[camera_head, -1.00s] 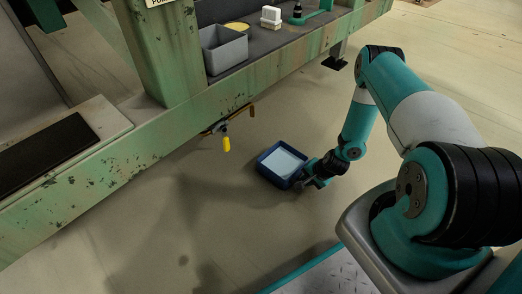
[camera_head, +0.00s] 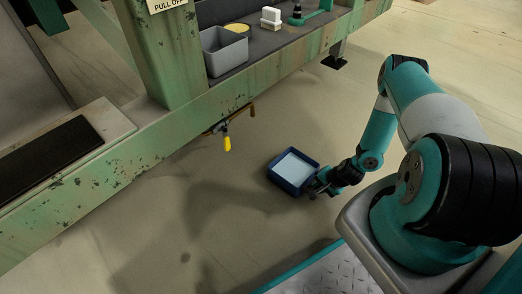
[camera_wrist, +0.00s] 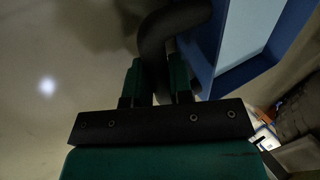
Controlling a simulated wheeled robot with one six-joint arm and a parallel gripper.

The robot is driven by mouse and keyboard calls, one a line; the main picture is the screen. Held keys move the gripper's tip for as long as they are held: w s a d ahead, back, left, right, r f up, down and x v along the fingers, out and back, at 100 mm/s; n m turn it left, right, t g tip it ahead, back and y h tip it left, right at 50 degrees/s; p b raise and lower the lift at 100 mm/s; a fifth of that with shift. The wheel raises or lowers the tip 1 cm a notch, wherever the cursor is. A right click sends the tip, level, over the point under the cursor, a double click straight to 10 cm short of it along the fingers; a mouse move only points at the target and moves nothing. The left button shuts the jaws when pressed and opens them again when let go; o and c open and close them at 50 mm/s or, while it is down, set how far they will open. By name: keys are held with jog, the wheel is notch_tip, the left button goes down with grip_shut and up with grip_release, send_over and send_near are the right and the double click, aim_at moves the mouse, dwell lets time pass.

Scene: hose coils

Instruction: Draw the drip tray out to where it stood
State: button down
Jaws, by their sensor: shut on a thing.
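The drip tray (camera_head: 293,171) is a blue square tray with a pale, light-blue inside. It sits on the floor, out in front of the green machine frame. My gripper (camera_head: 318,184) is at the tray's near right side. In the wrist view my gripper (camera_wrist: 157,85) has its two green fingers shut on a dark, curved handle (camera_wrist: 158,42). The tray's blue wall (camera_wrist: 207,45) and pale inside show just right of the fingers. The handle is too small and dark to make out in the head view.
The green machine frame (camera_head: 130,150) runs across the upper left. A valve with a yellow handle (camera_head: 227,144) hangs below its edge. A grey bin (camera_head: 225,52) stands on its shelf. The floor around the tray is clear, and a metal tread plate (camera_head: 325,272) lies at the bottom.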

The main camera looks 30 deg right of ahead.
jog(key=shift+s+d+r+p, duration=0.1)
jog(key=shift+s+d+p, duration=0.35)
jog(key=shift+s, duration=0.95)
jog(key=shift+s+d+f+p, duration=0.1)
jog(key=shift+s+d+p, duration=0.4)
jog(key=shift+s, duration=0.9)
jog(key=shift+s+d+r+p, duration=0.1)
jog(key=shift+s+d+p, duration=0.35)
jog(key=shift+s, duration=0.95)
jog(key=shift+d, duration=0.15)
jog(key=shift+s+d+r+p, duration=0.15)
jog(key=shift+s+d, duration=0.3)
jog(key=shift+s, duration=0.7)
jog(key=shift+s+d+f+p, duration=0.15)
jog(key=shift+s+d, duration=0.25)
jog(key=shift+s, duration=0.75)
jog(key=shift+r, duration=0.1)
jog(key=c, duration=0.9)
grip_release()
jog(key=shift+c, duration=0.2)
jog(key=p+v, duration=0.6)
jog(key=v, duration=0.2)
jog(key=shift+p, duration=0.4)
